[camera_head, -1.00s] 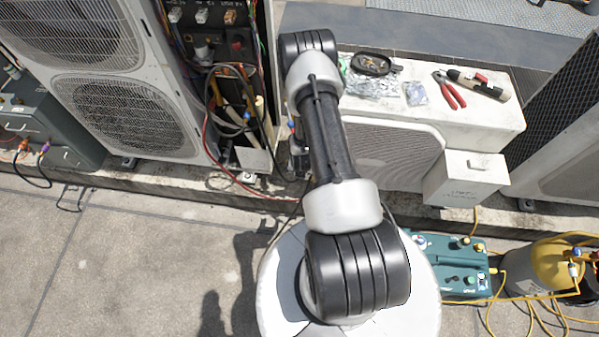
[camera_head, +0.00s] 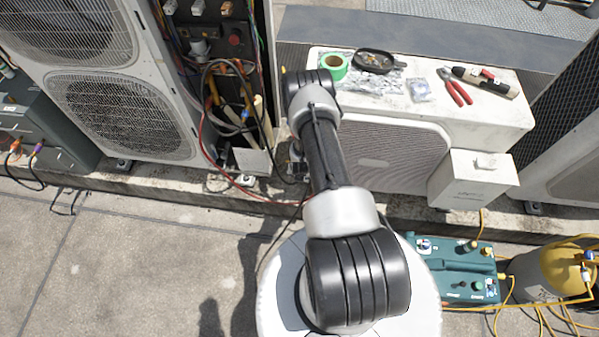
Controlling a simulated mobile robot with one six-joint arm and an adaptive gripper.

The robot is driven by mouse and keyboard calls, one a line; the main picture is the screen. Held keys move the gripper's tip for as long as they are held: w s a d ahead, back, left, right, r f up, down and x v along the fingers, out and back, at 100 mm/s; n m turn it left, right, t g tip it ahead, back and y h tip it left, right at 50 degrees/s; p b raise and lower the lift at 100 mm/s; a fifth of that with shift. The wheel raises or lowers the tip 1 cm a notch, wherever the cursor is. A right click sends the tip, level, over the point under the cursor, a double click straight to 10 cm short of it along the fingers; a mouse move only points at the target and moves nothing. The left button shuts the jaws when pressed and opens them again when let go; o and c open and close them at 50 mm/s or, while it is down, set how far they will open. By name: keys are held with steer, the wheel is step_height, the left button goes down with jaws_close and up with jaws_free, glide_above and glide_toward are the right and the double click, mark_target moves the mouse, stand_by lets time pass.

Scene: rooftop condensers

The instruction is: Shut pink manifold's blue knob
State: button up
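I cannot make out a pink manifold or its blue knob in the head view; either may be hidden behind my arm. My arm rises from the white round base at the bottom centre and reaches toward the gap between the tall open condenser (camera_head: 120,100) and the low white condenser (camera_head: 400,158). My gripper is not visible; the arm's far black joint and links cover that area. Small dark parts and hoses show just left of the arm, too small to identify.
Green tape (camera_head: 336,66), a black dish (camera_head: 374,61), red-handled pliers (camera_head: 455,87) and a dark tool (camera_head: 486,82) lie on the low condenser. A teal pump (camera_head: 458,272) and yellow cylinder (camera_head: 567,267) stand at right, with yellow hoses on the floor.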

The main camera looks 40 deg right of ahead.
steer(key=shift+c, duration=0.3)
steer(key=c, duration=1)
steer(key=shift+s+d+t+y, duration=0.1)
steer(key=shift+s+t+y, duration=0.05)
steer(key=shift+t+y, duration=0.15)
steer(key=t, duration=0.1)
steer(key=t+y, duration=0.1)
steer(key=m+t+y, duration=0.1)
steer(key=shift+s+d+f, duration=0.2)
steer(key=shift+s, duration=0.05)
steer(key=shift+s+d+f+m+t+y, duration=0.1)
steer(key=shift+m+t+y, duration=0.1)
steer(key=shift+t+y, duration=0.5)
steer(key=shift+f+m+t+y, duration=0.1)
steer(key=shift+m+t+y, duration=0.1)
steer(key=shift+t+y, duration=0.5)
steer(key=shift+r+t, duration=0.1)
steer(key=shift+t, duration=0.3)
